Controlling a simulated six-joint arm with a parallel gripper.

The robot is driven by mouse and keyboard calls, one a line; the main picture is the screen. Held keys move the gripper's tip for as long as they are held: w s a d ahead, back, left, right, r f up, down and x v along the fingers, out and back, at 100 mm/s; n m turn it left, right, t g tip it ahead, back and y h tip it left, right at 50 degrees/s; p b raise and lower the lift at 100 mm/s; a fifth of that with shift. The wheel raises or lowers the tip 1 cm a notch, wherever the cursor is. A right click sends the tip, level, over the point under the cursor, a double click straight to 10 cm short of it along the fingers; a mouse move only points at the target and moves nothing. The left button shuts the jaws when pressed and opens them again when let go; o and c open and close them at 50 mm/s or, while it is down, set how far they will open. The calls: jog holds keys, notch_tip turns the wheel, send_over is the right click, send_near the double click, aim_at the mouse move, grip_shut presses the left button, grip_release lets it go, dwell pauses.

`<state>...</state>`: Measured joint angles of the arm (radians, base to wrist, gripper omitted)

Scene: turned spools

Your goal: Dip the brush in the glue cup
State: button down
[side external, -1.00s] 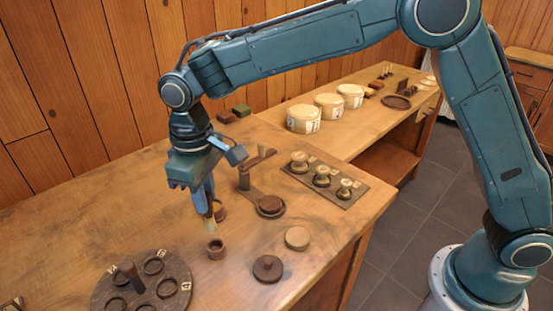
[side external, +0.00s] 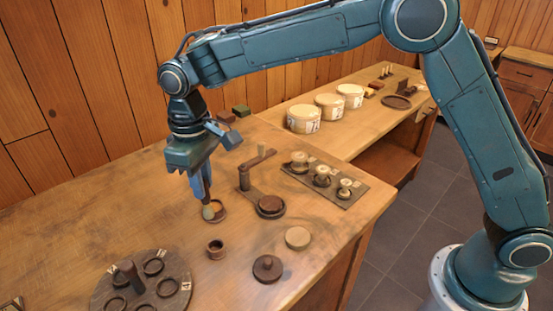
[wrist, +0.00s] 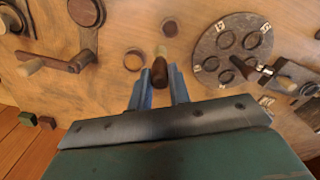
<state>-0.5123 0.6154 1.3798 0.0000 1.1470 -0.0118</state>
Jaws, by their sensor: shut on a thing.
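My gripper (side external: 202,190) is shut on the brush (wrist: 159,68). The brush has a dark brown handle, and its pale tip points down in the side view. The tip is beside a low round brown cup (side external: 220,213) with an amber inside, which is likely the glue cup. I cannot tell whether tip and cup touch. In the wrist view this cup (wrist: 133,60) sits just left of the brush. A second small brown cup (side external: 216,250) stands nearer the front edge. It shows in the wrist view (wrist: 169,27) above the brush.
A round dark turntable (side external: 170,302) with several ring seats and an upright post is front left. A dark lidded disc (side external: 267,268), a pale disc (side external: 297,238) and a crank (side external: 245,178) stand to the right. A board (side external: 346,200) holds several spools. The table at left is mostly clear.

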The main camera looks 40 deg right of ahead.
jog(key=w+d+r, duration=0.1)
jog(key=w+d, duration=0.3)
jog(key=w, duration=0.2)
jog(key=shift+w+d+r, duration=0.15)
jog(key=shift+w+d, duration=0.15)
jog(key=shift+f, duration=0.25)
jog(key=shift+f, duration=2.75)
jog(key=shift+f, duration=0.55)
jog(key=shift+r, duration=0.1)
notch_tip(320, 180, up, 7)
dwell(1.0)
dwell(0.5)
